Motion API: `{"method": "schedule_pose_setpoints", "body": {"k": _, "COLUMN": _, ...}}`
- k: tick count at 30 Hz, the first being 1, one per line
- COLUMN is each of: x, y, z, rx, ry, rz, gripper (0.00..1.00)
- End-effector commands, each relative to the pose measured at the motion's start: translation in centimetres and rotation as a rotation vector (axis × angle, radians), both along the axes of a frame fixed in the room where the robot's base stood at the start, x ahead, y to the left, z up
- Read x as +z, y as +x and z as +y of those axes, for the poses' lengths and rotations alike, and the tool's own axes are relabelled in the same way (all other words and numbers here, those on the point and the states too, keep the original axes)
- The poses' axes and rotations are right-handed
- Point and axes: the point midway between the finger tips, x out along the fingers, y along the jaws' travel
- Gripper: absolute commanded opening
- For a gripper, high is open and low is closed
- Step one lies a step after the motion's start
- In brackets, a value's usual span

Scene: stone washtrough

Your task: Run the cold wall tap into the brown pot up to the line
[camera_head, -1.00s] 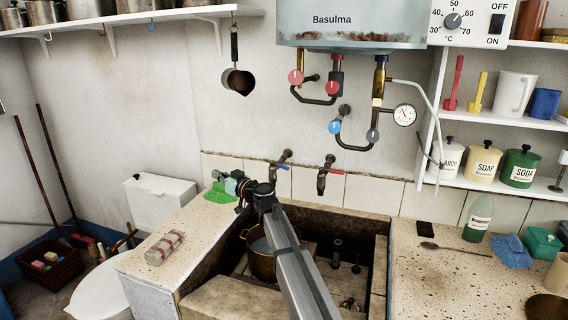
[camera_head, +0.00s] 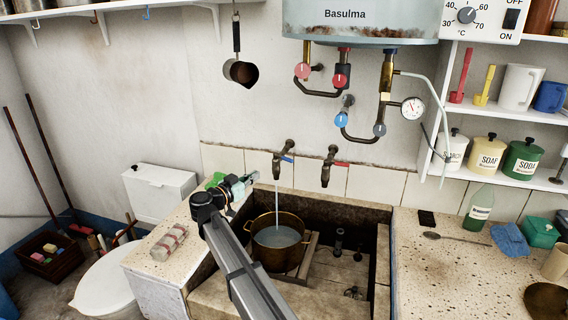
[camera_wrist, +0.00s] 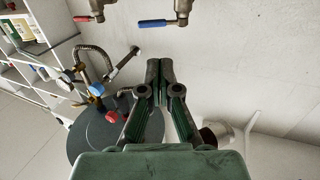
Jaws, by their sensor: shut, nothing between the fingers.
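The cold wall tap (camera_head: 279,164) with a blue lever is on the tiled wall, and a thin water stream (camera_head: 277,200) falls from it into the brown pot (camera_head: 303,252). The pot stands in the stone trough with grey-blue water (camera_head: 276,237) inside, its surface below the rim. I cannot make out the line. My gripper (camera_head: 254,177) is shut and empty, left of the cold tap and apart from it. In the wrist view its closed fingers (camera_wrist: 160,75) point toward the wall, below the blue lever (camera_wrist: 157,23).
The red-levered tap (camera_head: 327,168) is right of the cold tap. Left of the trough, the speckled counter holds a wrapped bundle (camera_head: 169,241) and a green item behind my gripper. The right counter holds a spoon (camera_head: 450,237) and green bottle (camera_head: 479,210). Boiler pipes hang above.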

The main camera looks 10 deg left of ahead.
Motion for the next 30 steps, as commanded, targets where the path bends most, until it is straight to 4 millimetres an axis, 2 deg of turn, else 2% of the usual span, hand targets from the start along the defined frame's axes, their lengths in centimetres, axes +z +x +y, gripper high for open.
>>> {"method": "schedule_pose_setpoints", "body": {"k": 4, "x": 0.0, "y": -0.3, "z": -1.1, "rx": -0.050, "ry": -0.009, "rz": 0.009, "gripper": 0.00}}
{"method": "schedule_pose_setpoints", "body": {"k": 8, "x": 0.1, "y": 0.7, "z": -1.7, "rx": -0.050, "ry": -0.012, "rz": 0.011, "gripper": 0.00}}
{"method": "schedule_pose_setpoints", "body": {"k": 21, "x": 0.2, "y": 7.4, "z": -6.2, "rx": -0.049, "ry": -0.012, "rz": 0.009, "gripper": 0.00}}
{"method": "schedule_pose_setpoints", "body": {"k": 30, "x": 0.2, "y": 10.5, "z": -8.4, "rx": -0.048, "ry": -0.013, "rz": 0.010, "gripper": 0.00}}
